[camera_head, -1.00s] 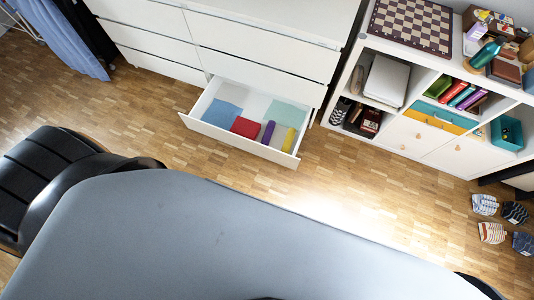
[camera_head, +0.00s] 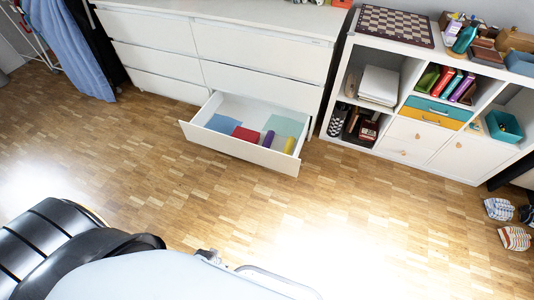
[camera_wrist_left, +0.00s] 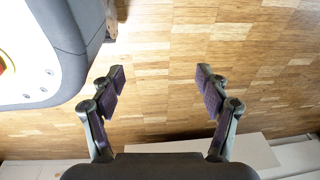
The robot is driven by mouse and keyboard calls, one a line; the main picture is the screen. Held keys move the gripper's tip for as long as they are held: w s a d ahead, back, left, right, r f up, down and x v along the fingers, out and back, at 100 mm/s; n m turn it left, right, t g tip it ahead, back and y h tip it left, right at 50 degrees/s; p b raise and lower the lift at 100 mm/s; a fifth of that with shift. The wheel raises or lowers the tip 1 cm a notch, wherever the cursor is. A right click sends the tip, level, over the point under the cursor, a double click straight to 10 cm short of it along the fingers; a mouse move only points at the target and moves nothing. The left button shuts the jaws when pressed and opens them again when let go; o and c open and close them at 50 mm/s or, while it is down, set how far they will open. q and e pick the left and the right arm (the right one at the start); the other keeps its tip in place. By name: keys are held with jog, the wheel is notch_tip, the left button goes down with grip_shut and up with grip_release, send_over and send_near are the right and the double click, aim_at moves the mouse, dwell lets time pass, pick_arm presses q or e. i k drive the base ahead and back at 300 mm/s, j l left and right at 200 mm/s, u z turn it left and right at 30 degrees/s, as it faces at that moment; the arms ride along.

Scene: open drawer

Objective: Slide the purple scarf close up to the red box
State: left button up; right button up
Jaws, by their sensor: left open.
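The purple scarf (camera_head: 268,139) lies in the open drawer (camera_head: 240,152) of the white dresser, a short rolled shape. The red box (camera_head: 245,134) lies just to its left with a narrow gap between them. My left gripper (camera_wrist_left: 160,82) shows in the left wrist view with its two fingers spread wide and nothing between them; wooden floor is behind it. The head view does not show the left gripper, so its distance from the scarf cannot be told. My right gripper is in neither view.
The drawer also holds a blue cloth (camera_head: 223,124), a teal cloth (camera_head: 285,125) and a yellow roll (camera_head: 290,145). A white shelf unit (camera_head: 425,135) stands to the right. Several striped cloth items (camera_head: 515,238) lie on the floor at right. The floor before the drawer is clear.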

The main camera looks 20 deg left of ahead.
aim_at(269, 136)
jog(key=i+j, duration=0.15)
jog(key=i, duration=1.4)
jog(key=j+u, duration=0.05)
